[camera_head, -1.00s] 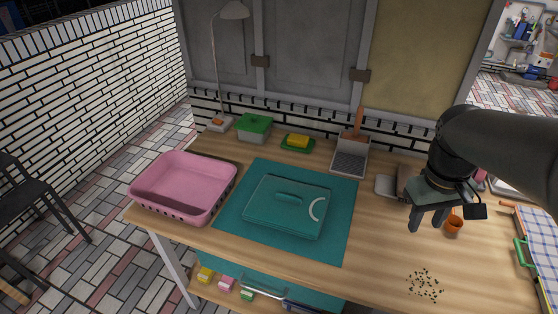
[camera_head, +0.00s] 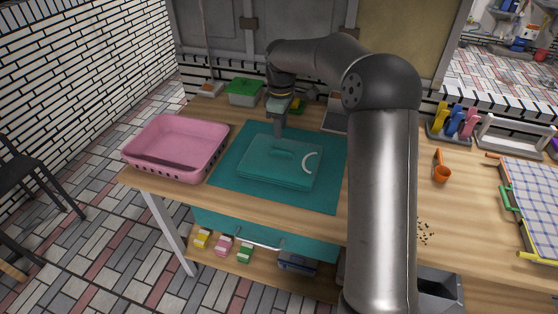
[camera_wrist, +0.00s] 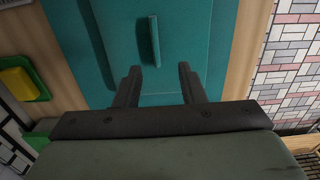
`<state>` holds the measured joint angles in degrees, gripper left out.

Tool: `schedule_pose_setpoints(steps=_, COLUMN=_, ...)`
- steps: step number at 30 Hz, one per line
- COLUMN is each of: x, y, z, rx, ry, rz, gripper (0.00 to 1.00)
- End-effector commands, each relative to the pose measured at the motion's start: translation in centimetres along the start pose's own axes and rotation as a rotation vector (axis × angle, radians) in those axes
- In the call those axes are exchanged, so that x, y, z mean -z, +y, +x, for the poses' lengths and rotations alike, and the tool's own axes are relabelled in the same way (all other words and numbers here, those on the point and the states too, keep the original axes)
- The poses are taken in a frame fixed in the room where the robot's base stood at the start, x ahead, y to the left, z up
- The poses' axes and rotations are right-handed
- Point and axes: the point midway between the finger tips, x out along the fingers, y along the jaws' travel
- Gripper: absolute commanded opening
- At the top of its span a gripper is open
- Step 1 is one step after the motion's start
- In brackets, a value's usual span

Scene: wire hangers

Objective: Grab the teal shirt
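A flat teal piece (camera_head: 265,172) with rounded corners, a raised teal bar on top and a white arc at its right side lies on a teal mat (camera_head: 325,198). No other teal garment shows, and I cannot tell for sure that this piece is a folded shirt. My gripper (camera_head: 279,135) hangs over its far edge, pointing down. In the wrist view, my gripper (camera_wrist: 159,70) has its two fingers well apart with nothing between them. The raised bar (camera_wrist: 155,41) lies ahead of the fingertips. I cannot tell the height of the fingers above the piece.
A pink basket (camera_head: 150,128) stands left of the mat on the wooden table (camera_head: 465,215). A green-lidded box (camera_head: 244,91) is behind. A yellow sponge (camera_wrist: 17,80) on a green dish is close beside my gripper.

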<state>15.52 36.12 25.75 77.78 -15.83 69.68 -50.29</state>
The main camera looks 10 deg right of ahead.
Motion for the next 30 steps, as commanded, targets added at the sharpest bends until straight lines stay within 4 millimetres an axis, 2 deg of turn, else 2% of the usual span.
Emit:
schedule_pose_setpoints(steps=1, x=-0.1, y=0.0, z=1.1, rx=0.004, ry=-0.002, rz=0.0, gripper=0.36)
schedule_pose_setpoints(steps=4, x=0.0, y=0.0, z=2.8, rx=0.002, ry=-0.001, rz=0.0, gripper=0.36)
schedule_pose_setpoints(steps=13, x=-0.1, y=0.2, z=5.1, rx=0.001, ry=-0.001, rz=0.001, gripper=0.36)
schedule_pose_setpoints(steps=21, x=-0.2, y=0.8, z=8.9, rx=0.002, ry=0.0, rz=0.0, gripper=0.36)
schedule_pose_setpoints(steps=30, x=-0.2, y=0.8, z=9.5, rx=0.0, ry=0.0, rz=0.001, gripper=0.36)
